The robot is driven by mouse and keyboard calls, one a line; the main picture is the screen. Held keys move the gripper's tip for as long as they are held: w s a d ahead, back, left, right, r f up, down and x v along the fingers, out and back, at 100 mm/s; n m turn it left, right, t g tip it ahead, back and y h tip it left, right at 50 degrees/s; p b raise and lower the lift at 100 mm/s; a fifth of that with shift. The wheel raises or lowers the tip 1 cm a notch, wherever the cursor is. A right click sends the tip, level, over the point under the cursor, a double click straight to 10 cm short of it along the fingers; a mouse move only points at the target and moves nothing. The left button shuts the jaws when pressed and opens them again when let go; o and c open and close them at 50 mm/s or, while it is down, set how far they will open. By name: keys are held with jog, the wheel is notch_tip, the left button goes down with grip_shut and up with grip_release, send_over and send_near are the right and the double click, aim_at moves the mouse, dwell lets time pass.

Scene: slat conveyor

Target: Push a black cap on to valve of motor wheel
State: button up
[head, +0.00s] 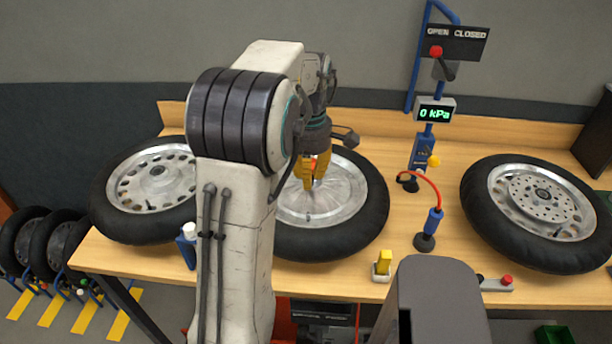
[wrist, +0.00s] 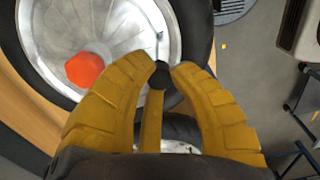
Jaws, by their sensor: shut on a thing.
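My gripper (head: 308,186) has yellow fingers and hangs over the middle wheel (head: 352,213), a black tyre with a silver ribbed disc; I take it for the motor wheel. In the wrist view the fingertips (wrist: 168,68) are shut on a small dark piece, the black cap (wrist: 160,78). They lie over the wheel's rim and tyre edge, and I cannot tell how high above it. An orange-red hexagonal piece (wrist: 85,69) shows at the disc, left of the fingers.
Another wheel (head: 120,183) lies left on the bench and a third (head: 480,205) lies right. A blue-handled red hose (head: 433,217), a yellow block (head: 384,262) and a white-capped blue bottle (head: 187,250) stand near the middle wheel.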

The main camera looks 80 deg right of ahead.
aim_at(308, 213)
jog(key=shift+f+b, duration=3.35)
jog(key=shift+f, duration=0.8)
jog(key=shift+f+b, duration=0.6)
jog(key=shift+f, duration=0.2)
jog(key=o, duration=0.8)
jog(key=shift+c, duration=0.2)
jog(key=shift+r, duration=0.2)
jog(key=shift+r+p, duration=4.95)
jog(key=shift+r, duration=0.4)
